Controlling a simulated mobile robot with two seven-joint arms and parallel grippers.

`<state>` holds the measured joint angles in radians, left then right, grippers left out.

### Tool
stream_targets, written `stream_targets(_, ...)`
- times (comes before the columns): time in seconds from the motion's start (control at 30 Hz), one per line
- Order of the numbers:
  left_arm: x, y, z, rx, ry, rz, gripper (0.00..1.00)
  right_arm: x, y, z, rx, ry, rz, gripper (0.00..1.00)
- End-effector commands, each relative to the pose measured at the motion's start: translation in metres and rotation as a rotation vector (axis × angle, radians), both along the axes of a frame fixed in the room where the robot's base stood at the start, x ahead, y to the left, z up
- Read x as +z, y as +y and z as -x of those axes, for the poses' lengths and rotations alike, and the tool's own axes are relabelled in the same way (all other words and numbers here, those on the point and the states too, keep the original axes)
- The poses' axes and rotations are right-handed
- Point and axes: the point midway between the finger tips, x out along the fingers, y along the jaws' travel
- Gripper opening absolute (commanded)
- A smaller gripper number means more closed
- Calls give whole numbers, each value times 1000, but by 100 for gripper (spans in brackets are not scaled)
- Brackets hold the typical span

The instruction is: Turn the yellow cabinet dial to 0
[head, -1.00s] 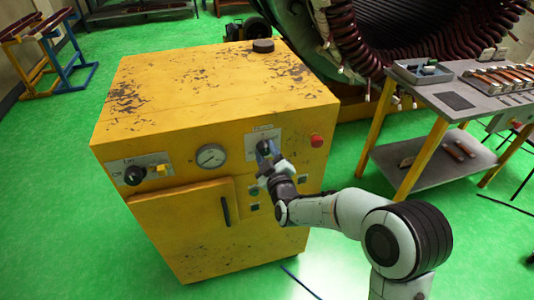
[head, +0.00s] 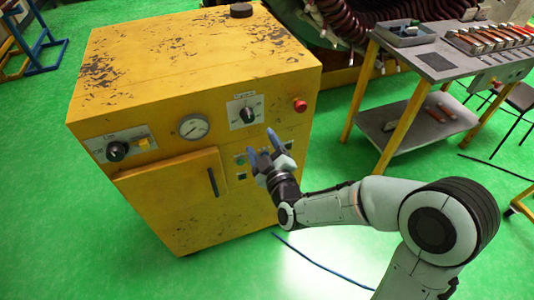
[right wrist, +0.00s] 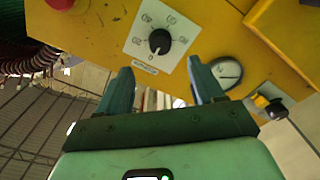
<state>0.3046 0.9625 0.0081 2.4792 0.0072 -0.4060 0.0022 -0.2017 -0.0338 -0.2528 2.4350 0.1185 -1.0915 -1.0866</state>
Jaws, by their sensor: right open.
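The yellow cabinet (head: 190,75) stands in front of me. Its dial (head: 247,115) is a black knob on a white numbered plate at the upper right of the front face. In the right wrist view the dial (right wrist: 160,41) appears upside down; a small pale mark on its lower edge seems to point near the 0, but it is too small to be sure. My right gripper (head: 263,143) is open, below and right of the dial, apart from it. In the right wrist view its two fingers (right wrist: 163,88) are empty with the dial beyond them. My left gripper is not in view.
A red button (head: 300,105) sits right of the dial, a gauge (head: 194,127) and another black knob (head: 117,151) to its left. A door handle (head: 212,182) sticks out below. A grey workbench (head: 440,62) stands at the right.

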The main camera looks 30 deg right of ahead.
Motion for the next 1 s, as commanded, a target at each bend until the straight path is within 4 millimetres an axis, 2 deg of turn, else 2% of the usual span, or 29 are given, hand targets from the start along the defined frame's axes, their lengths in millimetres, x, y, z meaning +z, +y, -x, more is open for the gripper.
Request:
stream_targets(0.1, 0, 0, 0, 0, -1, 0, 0, 0, 4, 18, -1, -1, -1, 67)
stream_targets(0.27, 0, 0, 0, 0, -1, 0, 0, 0, 7, 30, -1, 0, 1, 67)
stream_targets(0.83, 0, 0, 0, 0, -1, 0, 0, -1, 7, 31, 0, 2, -1, 67)
stream_targets(0.93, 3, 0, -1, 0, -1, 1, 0, -13, 11, 28, 12, 42, -23, 67)
stream_targets(1.0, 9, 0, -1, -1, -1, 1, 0, -36, 18, 24, 33, 113, -68, 67)
